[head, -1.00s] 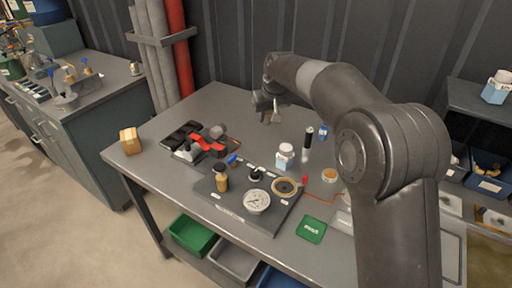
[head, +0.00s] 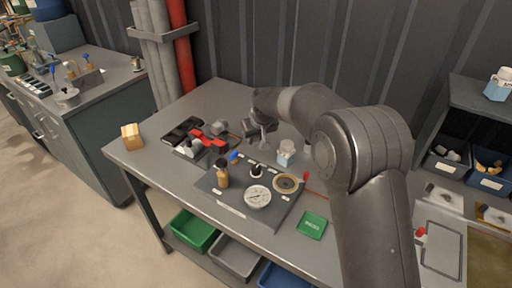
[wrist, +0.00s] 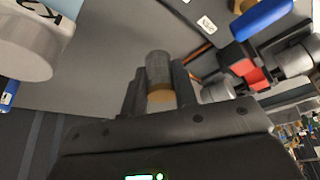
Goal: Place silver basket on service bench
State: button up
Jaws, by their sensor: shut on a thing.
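The silver basket (wrist: 158,72) is a small grey cylinder with a brass-coloured rim at its lower end in the wrist view. My gripper (wrist: 158,92) is shut on it. In the head view my gripper (head: 262,135) is over the back middle of the grey bench (head: 150,165), right of a red and black assembly (head: 205,142). The basket is hard to make out there, and I cannot tell whether it touches the bench top. A second grey bench (head: 105,75) stands at the left; no label shows which is the service bench.
A dark board (head: 235,208) with a gauge (head: 257,196) and a brown bottle (head: 222,174) lies at the bench's front. A white-capped blue container (head: 286,152) stands right of my gripper. A cardboard box (head: 132,137) is at the left corner. The back left bench top is clear.

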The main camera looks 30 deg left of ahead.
aim_at(257, 144)
jog(key=shift+f, duration=2.2)
jog(key=o, duration=0.9)
jog(key=shift+f, duration=0.15)
jog(key=shift+o, duration=0.2)
jog(key=v, duration=1.2)
jog(key=shift+r, duration=0.25)
